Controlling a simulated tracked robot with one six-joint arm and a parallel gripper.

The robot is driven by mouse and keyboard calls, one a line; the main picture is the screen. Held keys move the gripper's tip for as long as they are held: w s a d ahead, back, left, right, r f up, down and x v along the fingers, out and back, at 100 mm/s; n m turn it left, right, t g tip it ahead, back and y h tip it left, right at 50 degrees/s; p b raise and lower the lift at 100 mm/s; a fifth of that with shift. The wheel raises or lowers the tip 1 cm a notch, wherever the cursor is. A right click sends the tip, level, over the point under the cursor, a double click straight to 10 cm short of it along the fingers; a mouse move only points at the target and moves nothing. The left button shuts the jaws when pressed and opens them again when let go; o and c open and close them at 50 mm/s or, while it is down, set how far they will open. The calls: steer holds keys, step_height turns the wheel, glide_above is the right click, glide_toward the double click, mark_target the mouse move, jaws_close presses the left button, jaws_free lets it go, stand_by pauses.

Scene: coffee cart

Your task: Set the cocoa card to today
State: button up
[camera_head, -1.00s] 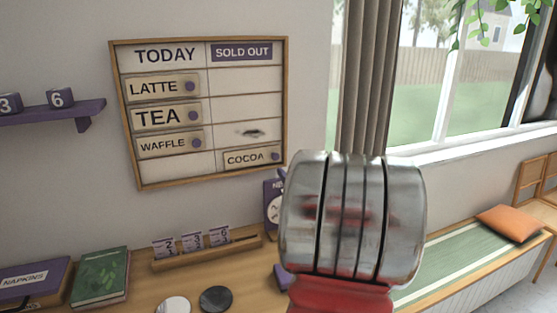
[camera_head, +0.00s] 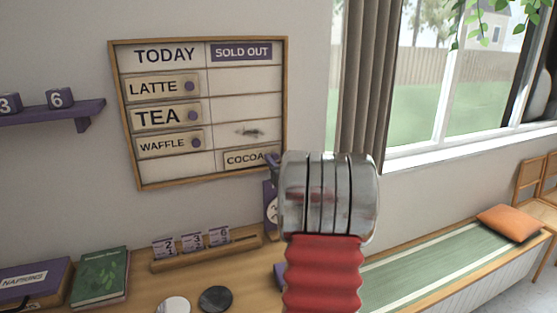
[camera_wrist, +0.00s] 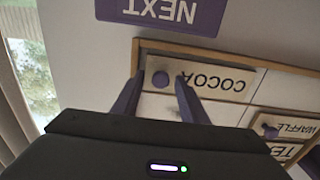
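The menu board (camera_head: 168,187) hangs on the wall with a TODAY column on the left and a SOLD OUT column on the right. The cocoa card (camera_head: 243,160) is in the bottom row of SOLD OUT; my arm's end hides its knob in the head view. The bottom TODAY row, left of the card, is empty.
Latte (camera_head: 152,87), tea (camera_head: 157,117) and waffle (camera_head: 163,143) cards fill the TODAY rows above. A purple NEXT sign (camera_wrist: 165,12) stands close below the board. A wooden card rack (camera_head: 165,264) and a green book (camera_head: 100,277) lie on the counter.

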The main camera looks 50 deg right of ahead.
jaws_close()
stand_by(0.4)
